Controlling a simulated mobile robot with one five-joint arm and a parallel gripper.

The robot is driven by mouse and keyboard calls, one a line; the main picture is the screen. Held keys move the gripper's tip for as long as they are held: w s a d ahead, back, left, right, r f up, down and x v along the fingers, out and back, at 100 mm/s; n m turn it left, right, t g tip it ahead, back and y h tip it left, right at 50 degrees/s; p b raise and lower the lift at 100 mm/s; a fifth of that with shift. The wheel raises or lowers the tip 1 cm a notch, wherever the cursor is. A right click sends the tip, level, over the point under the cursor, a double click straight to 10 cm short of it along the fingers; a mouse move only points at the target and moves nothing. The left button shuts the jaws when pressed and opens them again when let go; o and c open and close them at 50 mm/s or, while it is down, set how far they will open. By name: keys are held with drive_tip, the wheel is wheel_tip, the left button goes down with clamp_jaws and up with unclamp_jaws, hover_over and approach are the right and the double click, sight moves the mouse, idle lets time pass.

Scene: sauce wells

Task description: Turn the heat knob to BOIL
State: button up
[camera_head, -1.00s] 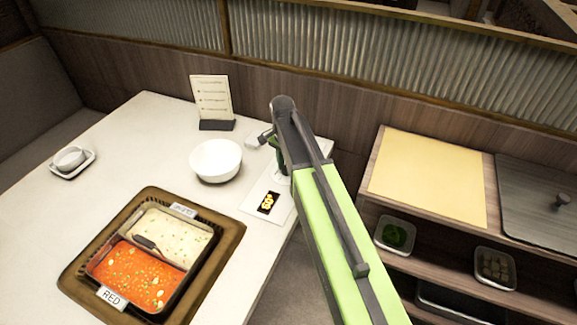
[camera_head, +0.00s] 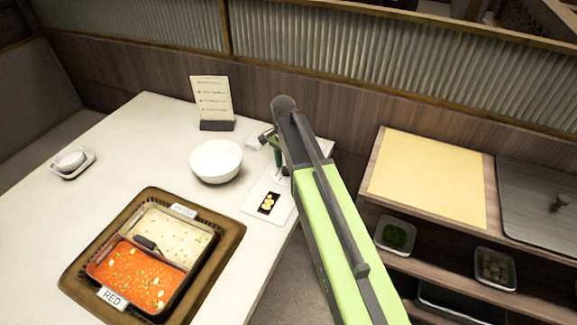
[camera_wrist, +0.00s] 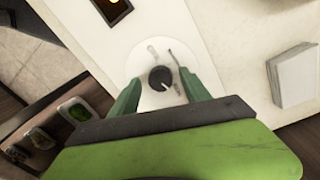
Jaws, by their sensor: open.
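The heat knob (camera_wrist: 160,78) is a round black knob with a pale pointer mark, set on a white round dial (camera_wrist: 153,62) with small markings I cannot read. It shows in the wrist view; in the head view my arm hides most of it. My gripper (camera_wrist: 167,88) is open, with one green finger on each side of the knob. I cannot tell whether either finger touches it. In the head view my gripper (camera_head: 277,150) is over the control panel (camera_head: 257,194), whose small dark display (camera_head: 268,204) shows orange symbols.
A white bowl (camera_head: 216,161) and a menu stand (camera_head: 212,100) are left of my gripper. A two-part pot (camera_head: 150,258) of pale and red broth sits in the table's front. A shelf cart (camera_head: 440,175) stands at the right. A white block (camera_wrist: 293,75) lies beside the panel.

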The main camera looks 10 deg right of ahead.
sight(285, 167)
wheel_tip(285, 167, up, 17)
drive_tip(key=p, duration=1.6)
drive_tip(key=shift+w+a+p, duration=0.25)
drive_tip(key=shift+w+p, duration=0.05)
drive_tip(key=shift+w, duration=0.05)
drive_tip(key=shift+d, duration=0.1)
drive_tip(key=s+d+n, duration=0.1)
drive_tip(key=s+n, duration=1)
drive_tip(key=s, duration=0.4)
drive_tip(key=shift+s+d, duration=0.15)
drive_tip(key=shift+s, duration=0.1)
